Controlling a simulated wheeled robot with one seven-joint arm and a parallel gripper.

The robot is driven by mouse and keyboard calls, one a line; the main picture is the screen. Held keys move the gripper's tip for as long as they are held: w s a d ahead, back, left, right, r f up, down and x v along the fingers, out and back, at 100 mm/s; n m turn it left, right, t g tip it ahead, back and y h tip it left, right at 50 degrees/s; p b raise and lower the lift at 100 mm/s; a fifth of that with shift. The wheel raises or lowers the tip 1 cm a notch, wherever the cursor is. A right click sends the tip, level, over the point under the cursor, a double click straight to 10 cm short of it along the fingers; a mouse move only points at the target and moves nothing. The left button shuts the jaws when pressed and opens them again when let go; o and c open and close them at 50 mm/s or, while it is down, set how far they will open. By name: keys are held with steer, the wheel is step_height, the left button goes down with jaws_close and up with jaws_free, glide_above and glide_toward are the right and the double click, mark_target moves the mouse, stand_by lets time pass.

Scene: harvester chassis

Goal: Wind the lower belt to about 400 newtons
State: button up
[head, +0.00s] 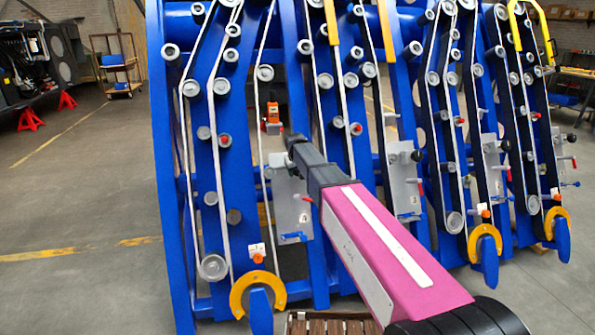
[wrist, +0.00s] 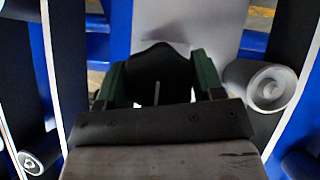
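My gripper (head: 292,143) is at the front of a tall blue chassis, above a grey plate (head: 291,212). In the wrist view, its two green fingers (wrist: 160,82) stand on either side of a black knob (wrist: 158,62). The knob fills the space between them and both fingers appear to touch it. In the head view my wrist hides this knob. Pale belts (head: 187,135) run over grey rollers; which one is the lower belt cannot be told. An orange device (head: 272,116) shows just left of my gripper; its reading is too small to read.
A grey cylinder (wrist: 262,86) sits close right of my fingers. A yellow guard (head: 257,292) and orange knob (head: 258,258) are lower down. Similar stations stand to the right. Open floor (head: 80,200) lies left.

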stand_by(0.3)
steer(key=m+y, duration=0.2)
steer(key=shift+m+g, duration=0.4)
steer(key=shift+m+y, duration=0.9)
steer(key=shift+y, duration=0.1)
steer(key=o, duration=0.9)
steer(key=v, duration=1)
steer(key=shift+d+r, duration=0.25)
steer(key=shift+r, duration=0.1)
